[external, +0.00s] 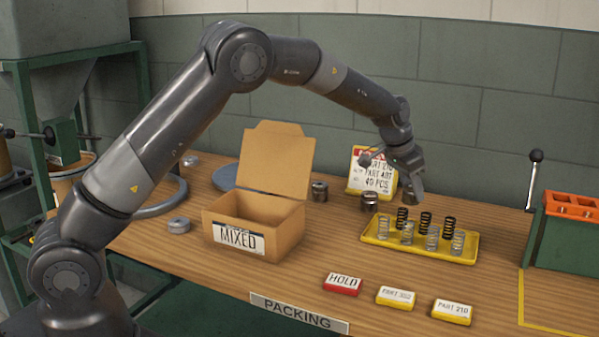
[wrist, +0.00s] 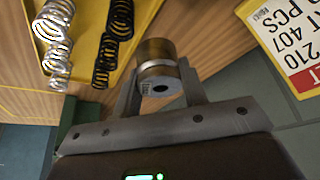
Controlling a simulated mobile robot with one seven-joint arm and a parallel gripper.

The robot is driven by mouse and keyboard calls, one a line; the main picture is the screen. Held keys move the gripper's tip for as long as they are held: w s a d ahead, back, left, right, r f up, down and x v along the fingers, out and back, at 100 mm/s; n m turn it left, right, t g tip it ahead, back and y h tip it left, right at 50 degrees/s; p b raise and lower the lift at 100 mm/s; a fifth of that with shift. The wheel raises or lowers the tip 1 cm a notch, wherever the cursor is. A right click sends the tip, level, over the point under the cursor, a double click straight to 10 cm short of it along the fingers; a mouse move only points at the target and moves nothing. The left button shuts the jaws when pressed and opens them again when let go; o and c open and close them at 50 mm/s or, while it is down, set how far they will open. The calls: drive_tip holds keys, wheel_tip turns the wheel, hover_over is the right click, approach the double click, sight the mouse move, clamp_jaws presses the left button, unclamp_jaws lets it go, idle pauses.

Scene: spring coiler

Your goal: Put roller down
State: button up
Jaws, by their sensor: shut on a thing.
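My gripper (wrist: 158,88) is shut on the roller (wrist: 157,68), a short metal cylinder with a brassy band and a dark hole in its end face. In the wrist view it sits between the two fingers, with the yellow tray's edge and wooden table behind it. The roller appears there as a small grey shape at the fingertips, partly hard to make out.
The yellow tray (external: 378,238) holds several springs. A metal cylinder (external: 370,201) stands by its left end; another (external: 319,190) stands behind the MIXED box (external: 280,235). The sign (external: 372,177) stands at the back. Label blocks (external: 396,297) line the front. Wood between box and tray is clear.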

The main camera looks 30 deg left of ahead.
drive_tip(key=shift+w+a+f, duration=0.3)
drive_tip(key=shift+w+f, duration=0.1)
drive_tip(key=shift+w, duration=0.15)
drive_tip(key=shift+w+a+f, duration=0.25)
drive_tip(key=shift+w+f, duration=0.1)
drive_tip(key=shift+w, duration=0.15)
drive_tip(key=shift+f, duration=1.9)
drive_tip(key=shift+f, duration=0.15)
drive_tip(key=o, duration=1)
drive_tip(key=v, duration=1.2)
